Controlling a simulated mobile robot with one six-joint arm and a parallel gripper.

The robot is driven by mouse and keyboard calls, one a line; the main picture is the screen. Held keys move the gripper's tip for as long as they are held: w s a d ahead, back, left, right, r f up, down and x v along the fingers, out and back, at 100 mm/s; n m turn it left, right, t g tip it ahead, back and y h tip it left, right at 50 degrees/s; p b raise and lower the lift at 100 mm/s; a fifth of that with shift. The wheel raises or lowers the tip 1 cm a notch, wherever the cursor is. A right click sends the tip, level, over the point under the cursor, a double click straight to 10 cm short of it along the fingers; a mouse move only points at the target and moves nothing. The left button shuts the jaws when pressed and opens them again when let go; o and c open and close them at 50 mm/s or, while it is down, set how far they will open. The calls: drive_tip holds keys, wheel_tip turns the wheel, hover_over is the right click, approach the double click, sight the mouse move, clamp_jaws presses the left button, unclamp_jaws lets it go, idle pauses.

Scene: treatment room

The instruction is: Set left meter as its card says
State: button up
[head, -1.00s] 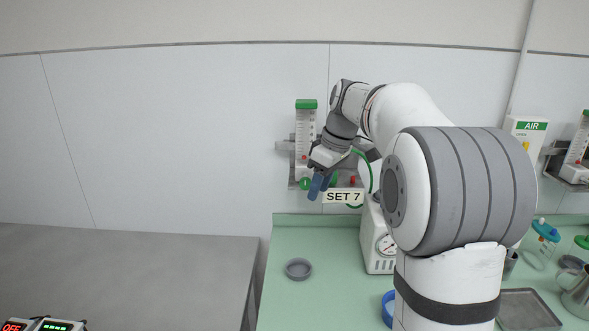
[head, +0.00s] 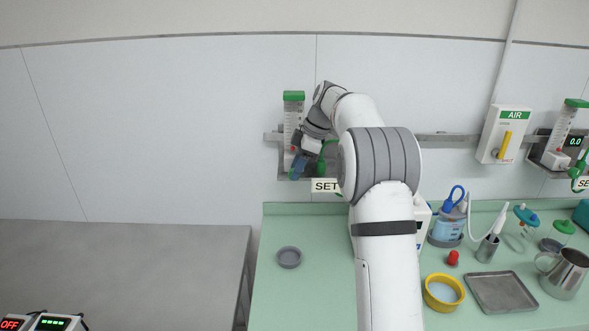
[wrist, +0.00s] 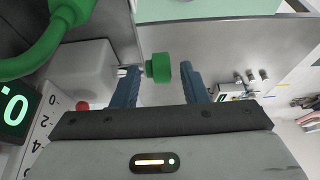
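The left meter (head: 293,108) hangs on the wall rail, a clear upright tube with a green cap. Its card (head: 324,186) reads "SET"; my arm hides the rest. My gripper (head: 298,168) is at the meter's lower part and covers its knob there. In the wrist view the green knob (wrist: 158,68) lies between my blue fingers (wrist: 160,82), close to the left finger with a gap to the right one. My gripper is open. A green-lit display (wrist: 14,110) shows a 0, partly cut off. A red ball (wrist: 82,105) shows near the scale.
A green hose (wrist: 40,50) curves beside the meter. The green counter (head: 310,300) holds a grey dish (head: 289,257), a yellow bowl (head: 443,292), a metal tray (head: 502,292) and a jug (head: 564,272). An AIR box (head: 504,134) and another meter (head: 567,132) are at right.

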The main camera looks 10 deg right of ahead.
drive_tip(key=shift+a+f, duration=0.15)
drive_tip(key=shift+f, duration=0.3)
drive_tip(key=shift+c, duration=0.2)
drive_tip(key=c, duration=0.8)
drive_tip(key=shift+a, duration=0.15)
drive_tip(key=shift+p, duration=0.35)
